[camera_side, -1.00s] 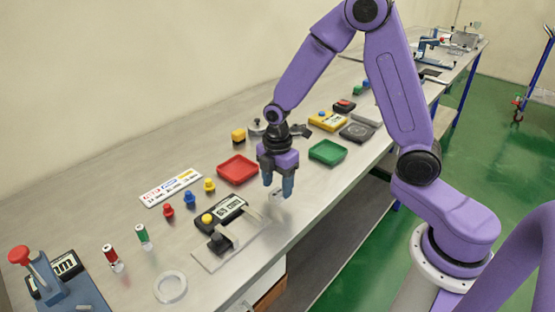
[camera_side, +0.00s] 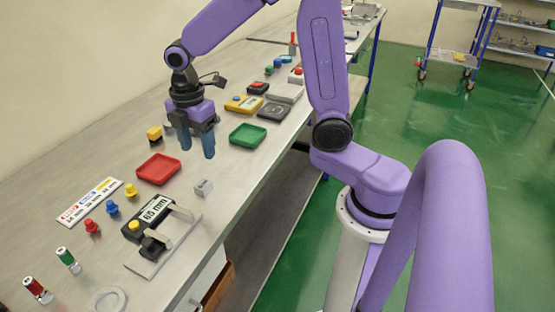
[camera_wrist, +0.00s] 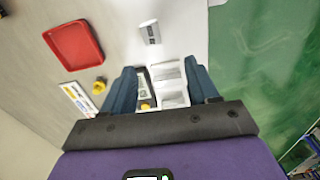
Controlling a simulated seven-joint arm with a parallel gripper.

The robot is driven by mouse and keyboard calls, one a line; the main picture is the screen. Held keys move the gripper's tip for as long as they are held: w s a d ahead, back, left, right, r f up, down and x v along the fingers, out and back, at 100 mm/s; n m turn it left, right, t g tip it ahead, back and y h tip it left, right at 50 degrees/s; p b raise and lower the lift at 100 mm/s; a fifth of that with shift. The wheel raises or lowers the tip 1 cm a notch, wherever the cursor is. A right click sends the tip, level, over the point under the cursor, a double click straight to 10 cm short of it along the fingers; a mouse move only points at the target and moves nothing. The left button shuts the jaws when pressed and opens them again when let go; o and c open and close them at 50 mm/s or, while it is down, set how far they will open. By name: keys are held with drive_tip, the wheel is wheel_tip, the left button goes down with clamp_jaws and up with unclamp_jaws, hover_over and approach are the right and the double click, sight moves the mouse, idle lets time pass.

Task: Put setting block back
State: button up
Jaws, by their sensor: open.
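A small light-grey block (camera_side: 204,187), which I take to be the setting block, rests on the bench near its front edge, right of the red tray (camera_side: 158,169). In the wrist view the block (camera_wrist: 150,32) shows dark marking on its face. My gripper (camera_side: 196,143) is open and empty, above the bench behind and above the block, apart from it. In the wrist view its two blue fingers (camera_wrist: 160,78) are spread, with the block beyond them. A black gauge (camera_side: 146,219) with a millimetre display and yellow button stands on a grey plate in front.
A green tray (camera_side: 248,135) lies behind to the right, with a yellow device (camera_side: 243,104) beyond it. Red, blue and yellow knobs (camera_side: 112,207) stand near a label strip (camera_side: 90,201). A white ring (camera_side: 110,300) lies at the front. Bare bench surrounds the block.

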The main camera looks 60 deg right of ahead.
drive_tip(key=s+m, duration=0.5)
drive_tip(key=s, duration=1.8)
drive_tip(key=shift+s+d+r, duration=0.15)
drive_tip(key=shift+d+r, duration=0.1)
drive_tip(key=shift+r, duration=0.15)
